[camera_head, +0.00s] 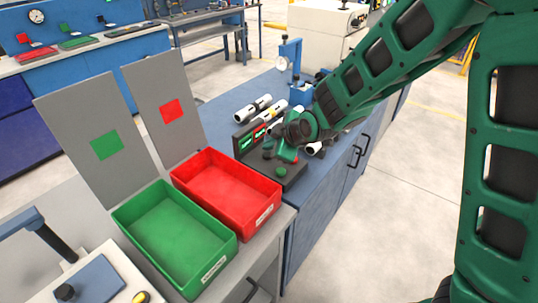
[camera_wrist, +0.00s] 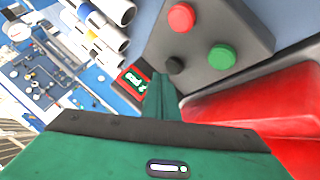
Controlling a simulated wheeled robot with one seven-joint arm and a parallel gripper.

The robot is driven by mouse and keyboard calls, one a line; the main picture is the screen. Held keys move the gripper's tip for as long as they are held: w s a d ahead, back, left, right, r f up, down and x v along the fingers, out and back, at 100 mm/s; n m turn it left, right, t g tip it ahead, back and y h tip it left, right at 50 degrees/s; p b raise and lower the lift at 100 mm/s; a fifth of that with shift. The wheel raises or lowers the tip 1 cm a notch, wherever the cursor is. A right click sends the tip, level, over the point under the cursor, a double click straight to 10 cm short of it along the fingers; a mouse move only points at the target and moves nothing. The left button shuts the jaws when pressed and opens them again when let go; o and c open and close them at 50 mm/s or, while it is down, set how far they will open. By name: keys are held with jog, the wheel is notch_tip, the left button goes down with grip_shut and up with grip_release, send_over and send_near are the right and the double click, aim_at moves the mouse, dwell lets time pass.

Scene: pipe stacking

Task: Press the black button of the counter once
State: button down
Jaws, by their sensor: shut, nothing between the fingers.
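The counter is a dark grey box (camera_head: 292,174) on the blue bench, with lit displays (camera_head: 252,137) on an upright panel. In the wrist view its sloping top (camera_wrist: 235,25) carries a red button (camera_wrist: 180,18), a green button (camera_wrist: 222,57) and a smaller black button (camera_wrist: 175,65). My gripper (camera_head: 287,153) is over the counter, fingers pointing down. In the wrist view its shut, empty fingertips (camera_wrist: 161,78) are just below and left of the black button. I cannot tell whether they touch the box. In the head view my gripper hides the black button.
A red bin (camera_head: 188,172) and a green bin (camera_head: 122,215) stand left of the counter. Several white and black pipes (camera_head: 245,113) lie behind it. A blue gauge stand (camera_head: 284,48) is at the bench's far end. Open floor lies to the right.

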jog(key=shift+f, duration=0.2)
dwell(0.4)
jog(key=shift+f, duration=0.2)
jog(key=shift+f, duration=0.45)
dwell(0.8)
jog(key=shift+r, duration=0.9)
jog(key=shift+r, duration=0.1)
jog(key=shift+r, duration=2.4)
